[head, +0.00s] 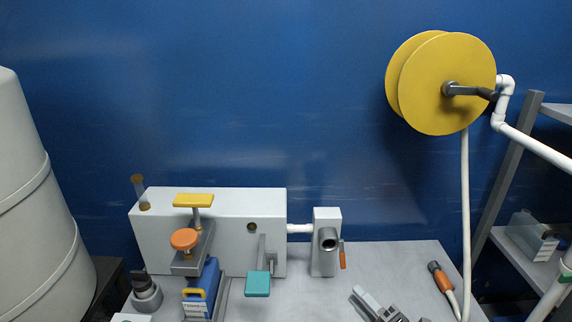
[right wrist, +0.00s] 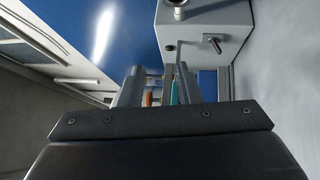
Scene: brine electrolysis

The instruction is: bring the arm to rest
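My right gripper (head: 373,302) shows at the bottom of the head view, low over the right part of the grey bench. In the right wrist view its two fingers (right wrist: 158,88) stand apart, with a gap between them. I see nothing held in that gap. Through it show an orange piece and a teal piece farther off, apart from the fingers. My left gripper is not in either view.
A white box unit (head: 150,235) with a blue clamp device (head: 205,285) and a teal lever pad (head: 258,284) stands left. A yellow reel (head: 455,95) hangs above right. An orange-tipped hose end (head: 440,277) lies right.

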